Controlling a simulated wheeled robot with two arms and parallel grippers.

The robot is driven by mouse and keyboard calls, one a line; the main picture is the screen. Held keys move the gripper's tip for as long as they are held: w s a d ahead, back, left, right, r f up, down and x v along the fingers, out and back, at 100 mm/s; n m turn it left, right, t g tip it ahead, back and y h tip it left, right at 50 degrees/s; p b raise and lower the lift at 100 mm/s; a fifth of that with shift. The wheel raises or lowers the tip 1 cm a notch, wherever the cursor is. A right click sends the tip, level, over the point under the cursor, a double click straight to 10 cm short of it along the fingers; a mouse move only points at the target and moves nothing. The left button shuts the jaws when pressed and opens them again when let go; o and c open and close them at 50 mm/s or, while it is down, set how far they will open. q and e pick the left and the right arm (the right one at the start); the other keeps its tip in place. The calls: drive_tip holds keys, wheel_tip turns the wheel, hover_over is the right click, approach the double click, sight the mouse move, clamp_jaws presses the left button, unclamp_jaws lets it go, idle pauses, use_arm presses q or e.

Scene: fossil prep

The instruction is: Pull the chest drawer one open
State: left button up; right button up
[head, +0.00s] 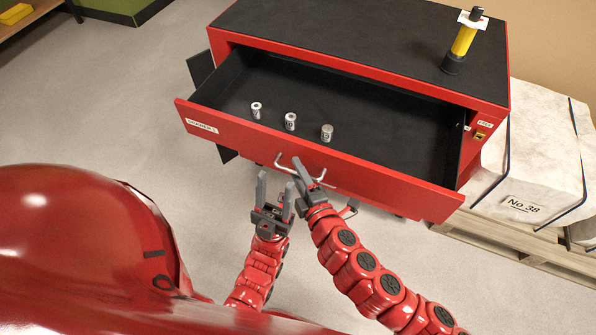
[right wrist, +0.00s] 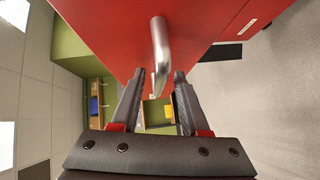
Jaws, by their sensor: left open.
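The red chest drawer (head: 345,172), labelled "DRAWER 1" at its left end, stands pulled out of the red chest (head: 490,88) in the head view, its dark inside showing. Its metal handle (head: 283,164) is at the middle of the front. My right gripper (head: 308,172) is at the handle. In the right wrist view the handle (right wrist: 160,50) reaches between the fingers of my right gripper (right wrist: 159,78), with gaps on both sides. The fingers look open. My left gripper (head: 275,190) is open and empty, left of the right one and in front of the drawer.
Several small labelled cylinders, three in view, stand in the drawer, such as the left one (head: 256,110). A yellow and black tool (head: 464,42) stands on the chest top. A wrapped block (head: 540,165) marked "No 38" sits on a pallet (head: 500,238) at right. Floor at left is clear.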

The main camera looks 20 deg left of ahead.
drive_tip(key=p+v, duration=0.4)
drive_tip(key=v, duration=1.3)
drive_tip(key=shift+s+p, duration=0.2)
drive_tip(key=shift+p, duration=0.15)
drive_tip(key=shift+d, duration=0.1)
